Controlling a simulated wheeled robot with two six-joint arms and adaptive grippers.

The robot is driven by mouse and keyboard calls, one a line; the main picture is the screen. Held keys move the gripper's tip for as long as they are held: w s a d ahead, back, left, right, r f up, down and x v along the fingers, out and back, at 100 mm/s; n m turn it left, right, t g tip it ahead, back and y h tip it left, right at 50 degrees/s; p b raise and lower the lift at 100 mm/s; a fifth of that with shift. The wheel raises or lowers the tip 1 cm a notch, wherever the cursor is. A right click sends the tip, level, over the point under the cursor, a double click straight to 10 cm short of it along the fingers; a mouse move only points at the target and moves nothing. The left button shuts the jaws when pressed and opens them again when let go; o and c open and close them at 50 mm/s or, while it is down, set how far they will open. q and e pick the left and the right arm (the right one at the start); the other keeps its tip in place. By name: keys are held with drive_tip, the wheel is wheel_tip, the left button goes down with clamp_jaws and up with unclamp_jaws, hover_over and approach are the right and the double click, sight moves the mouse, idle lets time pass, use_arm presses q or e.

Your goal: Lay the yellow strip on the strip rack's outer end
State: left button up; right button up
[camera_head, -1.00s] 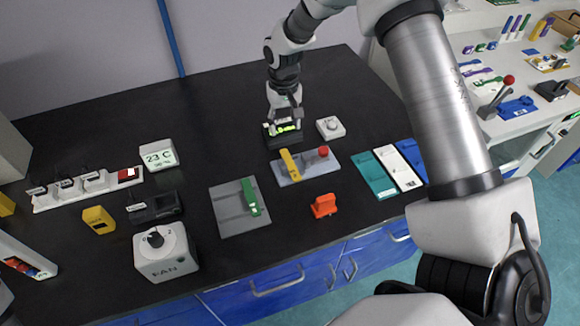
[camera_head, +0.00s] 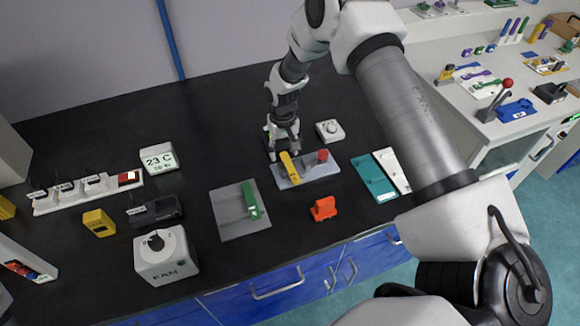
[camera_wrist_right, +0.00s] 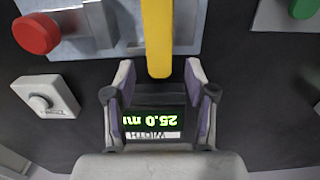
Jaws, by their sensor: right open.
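My right gripper (camera_head: 284,151) is open at the strip's far end. In the wrist view its fingertips (camera_wrist_right: 159,70) stand on either side of that end, with gaps, so it holds nothing. A grey grooved board (camera_head: 228,215), which looks like the strip rack, lies to the left with a green strip (camera_head: 251,202) at its right side. My left gripper is not in view.
A display reading 25.0 mm (camera_wrist_right: 155,120) sits below the right fingers. A white dial box (camera_head: 330,131) stands right of the gripper. An orange block (camera_head: 323,208) and a white FAN box (camera_head: 165,254) stand nearer the front. Black tabletop is clear behind the grey board.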

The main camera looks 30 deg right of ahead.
drive_tip(key=shift+f, duration=0.25)
clamp_jaws()
drive_tip(key=shift+r, duration=0.1)
idle(0.3)
